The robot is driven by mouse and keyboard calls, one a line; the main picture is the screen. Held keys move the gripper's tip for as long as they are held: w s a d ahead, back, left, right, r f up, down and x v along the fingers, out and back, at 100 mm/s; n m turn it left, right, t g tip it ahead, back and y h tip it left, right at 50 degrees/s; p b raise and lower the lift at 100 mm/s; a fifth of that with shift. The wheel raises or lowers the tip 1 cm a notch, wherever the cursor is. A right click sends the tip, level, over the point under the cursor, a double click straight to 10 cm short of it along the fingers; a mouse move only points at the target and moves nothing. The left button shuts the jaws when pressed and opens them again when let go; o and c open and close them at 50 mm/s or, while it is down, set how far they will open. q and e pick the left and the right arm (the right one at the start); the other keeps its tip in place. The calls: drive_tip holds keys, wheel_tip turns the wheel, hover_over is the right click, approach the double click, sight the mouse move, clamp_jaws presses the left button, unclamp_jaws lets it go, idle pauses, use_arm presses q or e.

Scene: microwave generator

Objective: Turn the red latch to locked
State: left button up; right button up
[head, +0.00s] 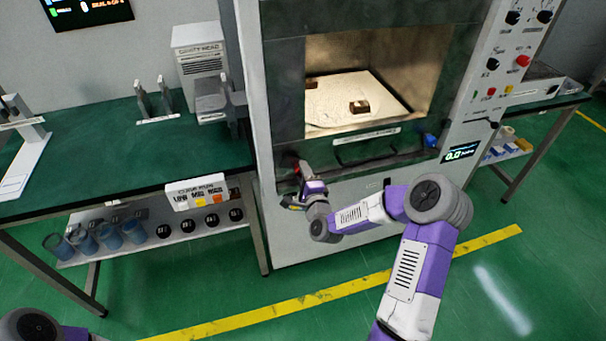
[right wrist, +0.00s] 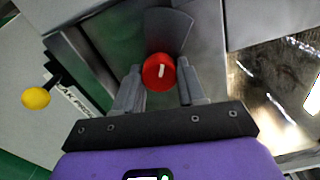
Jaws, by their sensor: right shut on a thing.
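The red latch (right wrist: 159,71) is a round red knob with a short white mark, in front of a dark grey fan-shaped plate (right wrist: 168,28). In the right wrist view the white mark runs nearly straight up and down. My right gripper (right wrist: 160,84) is shut on the latch, one finger on each side. In the head view my right gripper (head: 303,178) is at the lower left front of the microwave cabinet (head: 283,85), and it mostly hides the latch there. My left gripper is out of view.
The cabinet's chamber (head: 375,75) is open, with a small brown block (head: 359,106) on a pale plate. A green workbench (head: 100,150) stands to the left. A yellow knob (right wrist: 36,98) sits left of the latch in the wrist view. The floor in front is clear.

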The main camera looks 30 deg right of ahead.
drive_tip(key=o, duration=1.1)
drive_tip(key=p+v, duration=0.1)
drive_tip(key=v, duration=0.6)
drive_tip(key=shift+s, duration=0.3)
drive_tip(key=shift+a, duration=0.1)
